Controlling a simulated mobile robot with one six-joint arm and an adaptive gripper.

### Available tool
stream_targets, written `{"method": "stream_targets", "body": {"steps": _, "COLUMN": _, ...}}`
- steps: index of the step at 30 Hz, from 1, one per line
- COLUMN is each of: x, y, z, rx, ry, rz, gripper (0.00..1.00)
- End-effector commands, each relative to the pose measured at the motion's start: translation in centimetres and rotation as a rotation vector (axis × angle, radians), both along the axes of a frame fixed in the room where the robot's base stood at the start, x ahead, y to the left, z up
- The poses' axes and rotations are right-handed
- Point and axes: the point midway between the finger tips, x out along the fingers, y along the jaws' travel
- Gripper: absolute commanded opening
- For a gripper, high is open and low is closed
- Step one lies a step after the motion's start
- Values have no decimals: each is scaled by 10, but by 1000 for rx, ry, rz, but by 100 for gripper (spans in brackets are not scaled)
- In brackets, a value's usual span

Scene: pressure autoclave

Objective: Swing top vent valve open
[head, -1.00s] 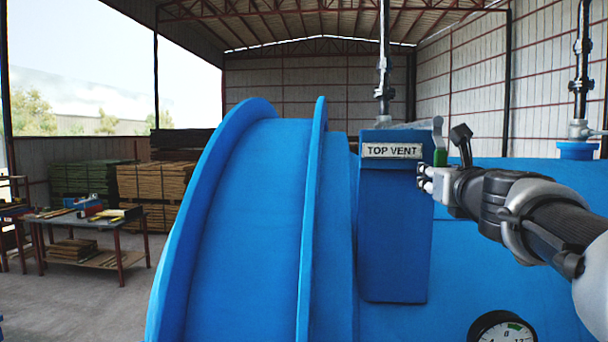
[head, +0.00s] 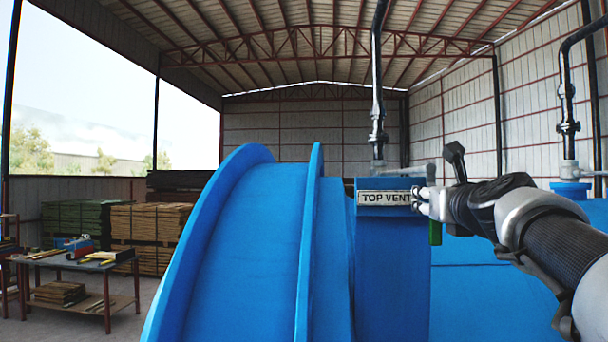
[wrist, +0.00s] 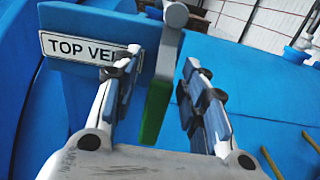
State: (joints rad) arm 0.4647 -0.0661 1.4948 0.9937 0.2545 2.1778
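The top vent valve's grey lever (wrist: 172,45) hangs down with a green grip (wrist: 155,112) at its lower end. It stands beside the "TOP VENT" sign (head: 386,198) on the blue housing. My gripper (head: 421,197) is at the right end of the sign in the head view and hides the middle of the lever. The green grip (head: 436,233) shows just below it. In the wrist view my gripper (wrist: 158,68) is open, its two fingers on either side of the lever, with visible gaps. The grey valve body (head: 392,171) sits on top of the housing.
The blue autoclave with its flange rings (head: 250,250) fills the middle. A vertical pipe (head: 377,100) rises above the valve, and another pipe (head: 567,110) stands at the right. A workbench (head: 75,262) and stacked timber are far off at the left.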

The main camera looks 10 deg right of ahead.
Motion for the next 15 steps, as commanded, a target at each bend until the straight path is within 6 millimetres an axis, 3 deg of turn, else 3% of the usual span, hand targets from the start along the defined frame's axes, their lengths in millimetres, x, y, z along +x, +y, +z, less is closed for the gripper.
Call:
{"method": "stream_targets", "body": {"steps": 9, "x": 1, "y": 0, "z": 40, "rx": -1, "ry": -2, "rz": 1, "gripper": 40}}
{"method": "stream_targets", "body": {"steps": 15, "x": 0, "y": 0, "z": 52, "rx": 2, "ry": 0, "rz": -1, "gripper": 40}}
